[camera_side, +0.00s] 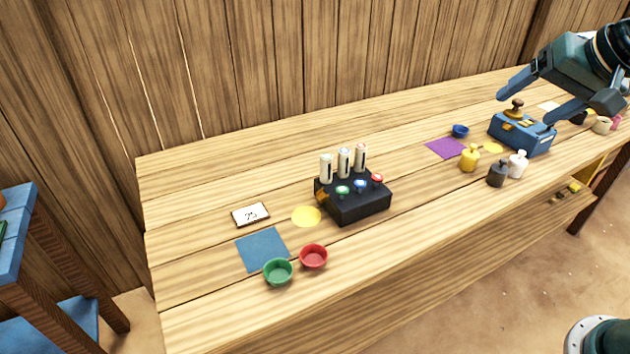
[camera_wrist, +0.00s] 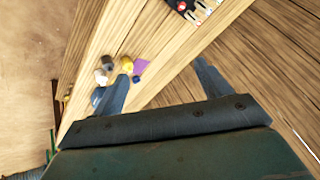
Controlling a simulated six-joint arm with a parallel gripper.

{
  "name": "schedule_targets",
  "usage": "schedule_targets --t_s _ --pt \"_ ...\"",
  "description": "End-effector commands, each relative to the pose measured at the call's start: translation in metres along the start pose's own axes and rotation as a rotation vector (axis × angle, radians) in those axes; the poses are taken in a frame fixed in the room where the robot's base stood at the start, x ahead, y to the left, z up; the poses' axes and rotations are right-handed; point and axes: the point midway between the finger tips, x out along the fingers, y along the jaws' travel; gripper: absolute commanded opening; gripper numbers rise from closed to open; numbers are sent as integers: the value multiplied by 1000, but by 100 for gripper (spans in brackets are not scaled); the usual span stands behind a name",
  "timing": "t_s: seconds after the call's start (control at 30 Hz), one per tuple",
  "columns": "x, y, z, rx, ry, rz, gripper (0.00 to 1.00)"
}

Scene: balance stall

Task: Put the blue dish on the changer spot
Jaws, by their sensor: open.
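The small blue dish (camera_side: 460,130) sits on the table just behind the purple mat (camera_side: 446,148); it also shows in the wrist view (camera_wrist: 137,79), beside the left finger. The changer appears to be the black box (camera_side: 352,200) with upright tubes and coloured buttons, mid-table. A flat yellow round spot (camera_side: 306,216) lies just left of it; a second yellow spot (camera_side: 492,148) lies near the blue box at the right. My gripper (camera_side: 527,108) is open and empty, appearing over the blue box (camera_side: 522,133), right of the dish.
Yellow (camera_side: 469,159), black (camera_side: 497,174) and white (camera_side: 517,164) bottles stand in front of the purple mat. Green (camera_side: 278,272) and red (camera_side: 313,257) dishes sit by a blue mat (camera_side: 262,249) at the left, near a number card (camera_side: 250,214). The table behind the changer is clear.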

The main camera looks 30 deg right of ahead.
Motion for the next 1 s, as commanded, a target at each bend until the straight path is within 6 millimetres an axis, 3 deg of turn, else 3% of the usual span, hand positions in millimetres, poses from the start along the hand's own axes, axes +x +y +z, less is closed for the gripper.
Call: schedule_targets --t_s 0.3,0.53,0.77,1.0 --pt "56 -18 -81 439 77 -44 76" --pt "102 -18 -135 758 125 -99 76" --pt "154 -6 -186 1078 164 -170 76" --pt "211 19 -231 1410 193 -262 76"
